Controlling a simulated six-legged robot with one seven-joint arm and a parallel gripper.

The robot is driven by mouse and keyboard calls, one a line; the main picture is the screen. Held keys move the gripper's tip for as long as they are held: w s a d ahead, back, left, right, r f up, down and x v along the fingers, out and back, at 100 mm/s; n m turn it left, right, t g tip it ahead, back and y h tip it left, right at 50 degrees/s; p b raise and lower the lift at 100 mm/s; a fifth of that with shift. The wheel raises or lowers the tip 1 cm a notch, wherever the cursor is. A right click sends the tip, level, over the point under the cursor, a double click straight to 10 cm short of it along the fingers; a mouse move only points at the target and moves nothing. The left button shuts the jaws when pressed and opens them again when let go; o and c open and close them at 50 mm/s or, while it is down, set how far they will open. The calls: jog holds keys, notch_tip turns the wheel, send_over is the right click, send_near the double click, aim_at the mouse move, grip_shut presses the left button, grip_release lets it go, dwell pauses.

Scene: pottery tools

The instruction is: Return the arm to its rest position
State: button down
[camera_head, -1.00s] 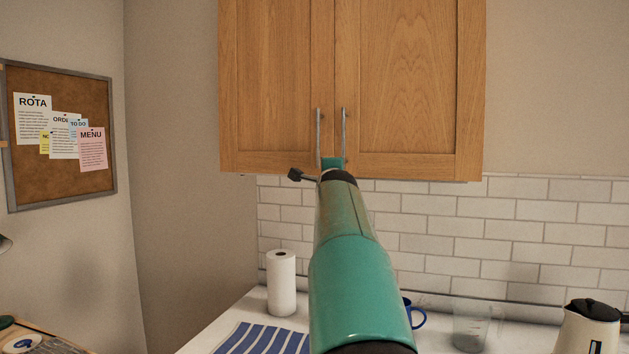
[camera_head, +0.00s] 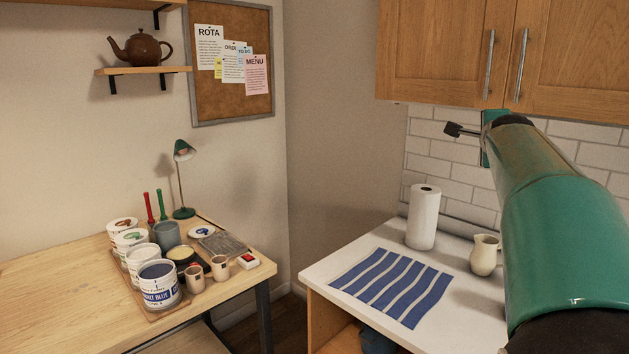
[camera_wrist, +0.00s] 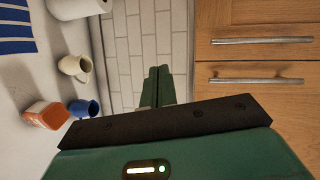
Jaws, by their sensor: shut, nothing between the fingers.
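My green arm rises on the right side of the head view, in front of the white counter and below the wooden cupboard. My gripper (camera_wrist: 158,85) shows in the wrist view with its two green fingers together and nothing between them. It points toward the tiled wall, beside the cupboard doors with their metal handles.
The cupboard (camera_head: 450,55) hangs close to my arm. A paper towel roll (camera_head: 422,217), a cream jug (camera_head: 484,254) and a striped cloth (camera_head: 392,286) are on the counter. The wrist view also shows a blue mug (camera_wrist: 83,108). Glaze pots stand on the wooden table (camera_head: 60,290) at left.

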jog(key=s+a+f+n+g+y, duration=0.2)
jog(key=s+a+f+n+g, duration=0.1)
jog(key=s+a+f+n, duration=0.4)
jog(key=s+a+f+n+g+y, duration=0.2)
jog(key=s+a+f+n, duration=0.5)
jog(key=s, duration=1)
jog(key=s+a+f+n+g+y, duration=0.2)
jog(key=s+a+f+n, duration=0.5)
jog(key=s+a+f, duration=0.4)
notch_tip(320, 180, down, 6)
jog(key=shift+s+a+r+n+g, duration=0.2)
jog(key=shift+s+a+n+g, duration=0.1)
jog(key=shift+s+g, duration=0.65)
jog(key=shift+d, duration=0.2)
